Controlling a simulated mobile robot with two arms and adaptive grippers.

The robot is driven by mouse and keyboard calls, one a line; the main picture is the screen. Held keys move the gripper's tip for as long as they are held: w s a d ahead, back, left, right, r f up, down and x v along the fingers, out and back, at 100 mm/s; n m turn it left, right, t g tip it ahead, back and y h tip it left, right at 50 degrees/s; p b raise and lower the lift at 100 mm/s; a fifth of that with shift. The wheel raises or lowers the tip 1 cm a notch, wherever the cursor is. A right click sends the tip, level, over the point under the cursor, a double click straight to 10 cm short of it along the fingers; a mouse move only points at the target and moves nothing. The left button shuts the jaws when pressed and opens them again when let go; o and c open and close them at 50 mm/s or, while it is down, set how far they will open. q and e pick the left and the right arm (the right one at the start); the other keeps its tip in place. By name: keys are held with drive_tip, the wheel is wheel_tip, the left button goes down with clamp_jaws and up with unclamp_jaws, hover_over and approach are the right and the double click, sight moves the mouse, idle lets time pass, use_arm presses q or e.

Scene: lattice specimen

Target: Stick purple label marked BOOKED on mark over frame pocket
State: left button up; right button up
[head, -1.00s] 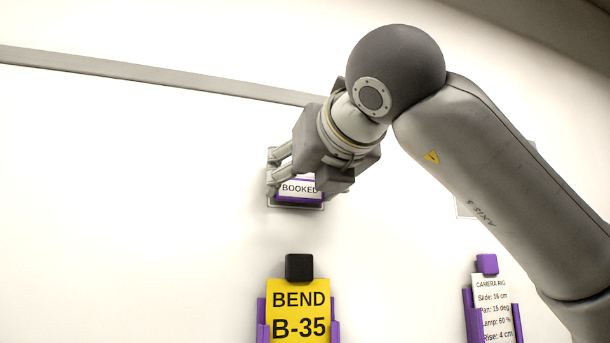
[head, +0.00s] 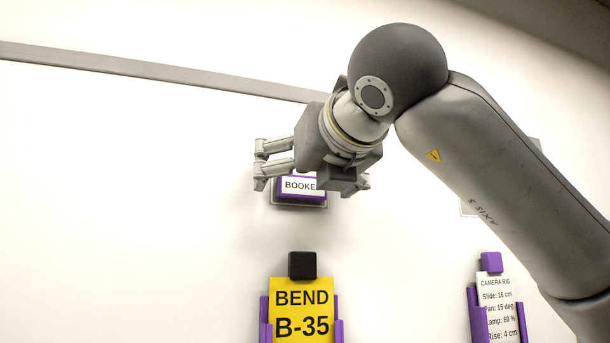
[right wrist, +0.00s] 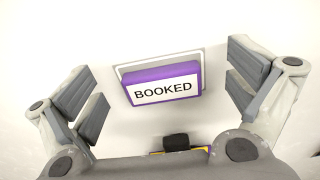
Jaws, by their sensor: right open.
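The purple label marked BOOKED (head: 300,186) sits against a grey-outlined mark (head: 299,206) on the wall, above the frame pocket (head: 265,318) that holds a yellow BEND B-35 card. My left gripper is not in view.
A black block (head: 302,265) tops the yellow card (head: 301,300). To the right is a second purple holder (head: 474,318) with a white CAMERA RIG card (head: 496,300). A grey rail (head: 160,78) crosses the wall above. The wall at left is bare.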

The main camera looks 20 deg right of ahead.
sight(303, 178)
drive_tip(key=shift+s+b, duration=0.45)
drive_tip(key=shift+s, duration=0.35)
drive_tip(key=shift+s+r+b, duration=0.1)
drive_tip(key=shift+s+b, duration=0.4)
drive_tip(key=shift+s, duration=1.2)
drive_tip(key=s, duration=1.2)
drive_tip(key=shift+d+r, duration=0.25)
drive_tip(key=shift+r, duration=0.1)
